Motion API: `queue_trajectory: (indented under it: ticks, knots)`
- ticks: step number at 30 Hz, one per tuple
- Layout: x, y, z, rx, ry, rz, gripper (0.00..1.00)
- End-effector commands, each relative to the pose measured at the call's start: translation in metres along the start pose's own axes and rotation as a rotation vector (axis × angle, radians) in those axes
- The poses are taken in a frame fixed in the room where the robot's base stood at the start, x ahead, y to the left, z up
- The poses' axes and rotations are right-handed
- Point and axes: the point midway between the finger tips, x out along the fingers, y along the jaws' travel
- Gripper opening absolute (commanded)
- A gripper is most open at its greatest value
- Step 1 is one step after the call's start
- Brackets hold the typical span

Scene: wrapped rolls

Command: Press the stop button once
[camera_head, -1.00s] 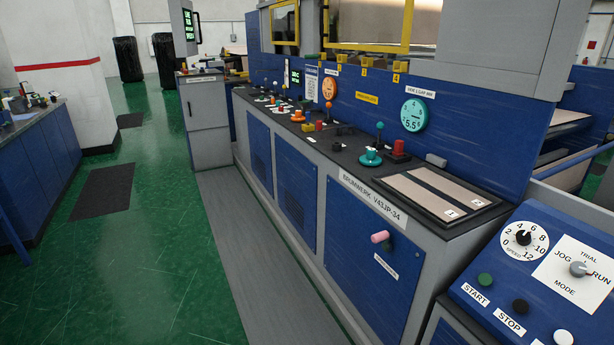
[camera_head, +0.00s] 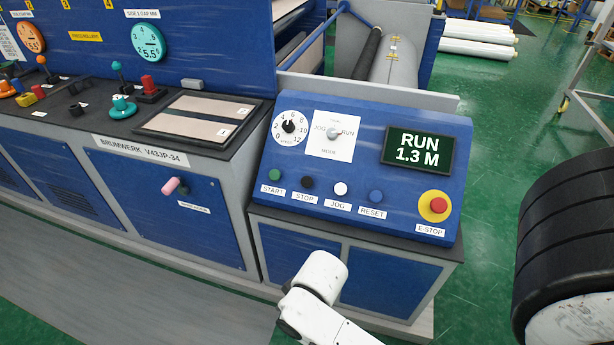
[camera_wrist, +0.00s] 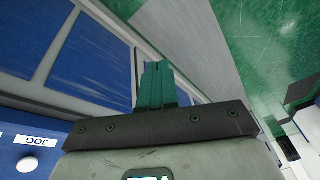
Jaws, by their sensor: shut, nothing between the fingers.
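The stop button (camera_head: 307,182) is a small black round button on the sloping blue control panel (camera_head: 372,112), above the label STOP. It sits between the green start button (camera_head: 275,175) and the white jog button (camera_head: 341,188). My gripper (camera_wrist: 156,72) shows in the wrist view with its two dark green fingers shut together and empty. They appear in front of blue cabinet panels and grey floor. The jog button also shows in the wrist view (camera_wrist: 30,166) at the lower left; the stop button does not show there. In the head view only a white arm part of mine shows, below the panel.
Right of the jog button are the blue reset button (camera_head: 376,196) and the red emergency stop (camera_head: 438,205). The display (camera_head: 418,151) reads RUN 1.3 M. A pink handle (camera_head: 171,186) sticks out on the left. Green floor is open beyond the panel's right side.

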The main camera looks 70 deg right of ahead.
Motion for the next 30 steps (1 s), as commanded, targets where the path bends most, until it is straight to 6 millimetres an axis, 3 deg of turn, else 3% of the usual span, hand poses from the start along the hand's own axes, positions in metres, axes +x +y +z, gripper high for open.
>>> queue_trajectory:
  ticks: [1,6,9,12,16,20,30]
  knots:
    - [-0.009,0.005,-0.030,0.150,0.070,-0.020,0.00]
    - [-0.015,0.048,-0.126,0.715,0.353,-0.143,0.00]
    - [-0.028,0.087,-0.172,1.014,0.514,-0.238,0.00]
    - [-0.045,0.129,-0.203,1.253,0.656,-0.335,0.00]
    - [-0.065,0.173,-0.226,1.464,0.796,-0.446,0.00]
    - [-0.077,0.200,-0.235,1.576,0.878,-0.518,0.00]
    - [-0.080,0.210,-0.238,1.618,0.911,-0.552,0.00]
